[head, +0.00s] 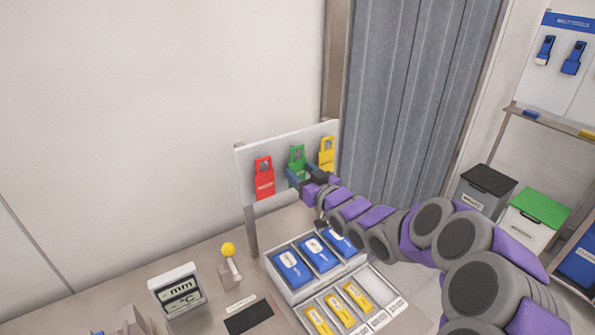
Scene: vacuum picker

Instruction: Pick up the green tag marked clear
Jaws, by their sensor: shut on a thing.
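The green tag (296,157) hangs on the upright white board (248,172), between a red tag (264,180) and a yellow tag (326,154). My arm reaches in from the lower right. My gripper (298,178) is at the lower part of the green tag and shut on it. The fingers and wrist hide the tag's lower part, and its wording cannot be read. The tag's upper part with its hole still shows against the board.
Below the board, a tray (287,294) holds blue packs and yellow packs. A yellow-knobbed lever (229,250) and a display (177,289) stand to the left. Bins, one with a green lid (541,208), and a shelf are at right. A grey curtain (405,100) hangs behind.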

